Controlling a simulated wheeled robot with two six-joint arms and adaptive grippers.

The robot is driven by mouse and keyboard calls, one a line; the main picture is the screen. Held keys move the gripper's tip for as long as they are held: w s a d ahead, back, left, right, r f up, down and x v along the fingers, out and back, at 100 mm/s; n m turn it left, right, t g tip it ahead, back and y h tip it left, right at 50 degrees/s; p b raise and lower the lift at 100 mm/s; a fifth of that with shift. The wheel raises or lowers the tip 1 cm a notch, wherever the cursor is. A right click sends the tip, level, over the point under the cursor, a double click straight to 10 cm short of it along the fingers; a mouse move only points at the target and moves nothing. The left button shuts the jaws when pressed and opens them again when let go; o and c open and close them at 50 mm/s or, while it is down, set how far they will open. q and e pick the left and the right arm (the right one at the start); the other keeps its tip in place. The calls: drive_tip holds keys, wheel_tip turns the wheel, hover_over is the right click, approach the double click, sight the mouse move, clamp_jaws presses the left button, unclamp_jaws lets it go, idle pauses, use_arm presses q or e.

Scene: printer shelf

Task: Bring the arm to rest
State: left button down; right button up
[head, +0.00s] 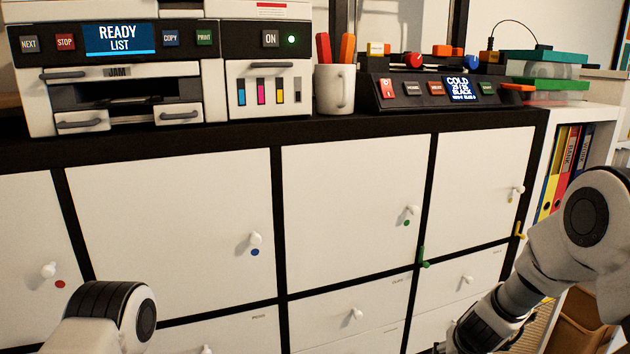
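My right arm (530,270) comes in from the right edge and bends down toward the bottom, in front of the right end of the cabinet. My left arm (105,315) shows only as a rounded joint at the bottom left, in front of the lower cabinet fronts. The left gripper is out of view too. No held object can be seen.
A white cabinet (175,230) with dark frames and knobbed doors fills the middle. On top stand a printer (215,60) reading "READY LIST", a mug (335,90) with pens and a button console (437,92). Binders (566,160) stand in a shelf at right.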

drive_tip(key=s+f+n+g+h+b, duration=0.1)
drive_tip(key=s+f+n+g+b, duration=0.15)
drive_tip(key=s+f, duration=1.55)
drive_tip(key=s+a+f+g+y, duration=0.1)
drive_tip(key=s+a, duration=0.1)
drive_tip(key=s, duration=0.6)
drive_tip(key=s+a+f+g, duration=0.2)
drive_tip(key=s, duration=0.7)
drive_tip(key=shift+s+a+f+y, duration=0.25)
drive_tip(key=shift+a+y, duration=0.1)
drive_tip(key=shift+y, duration=0.05)
